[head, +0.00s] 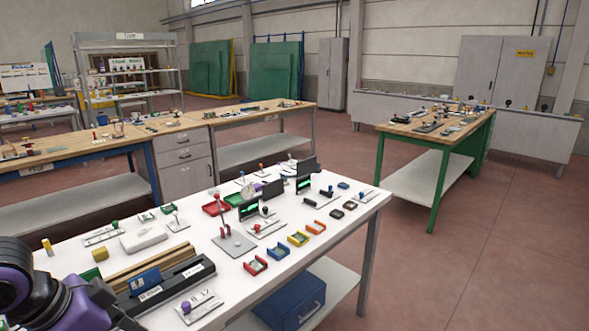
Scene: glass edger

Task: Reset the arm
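Part of one of my arms, black and purple, shows at the lower left corner in the head view, over the near left end of the white table (340,218). It comes in from the left. No gripper fingers can be made out on it. My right arm and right gripper are not in the picture.
The white table holds small red, blue, yellow and orange trays, dark upright screens (305,174) and a black rail fixture (165,286). A blue box (290,302) sits on its lower shelf. A green-legged bench (436,131) stands right. Red floor (470,260) is clear.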

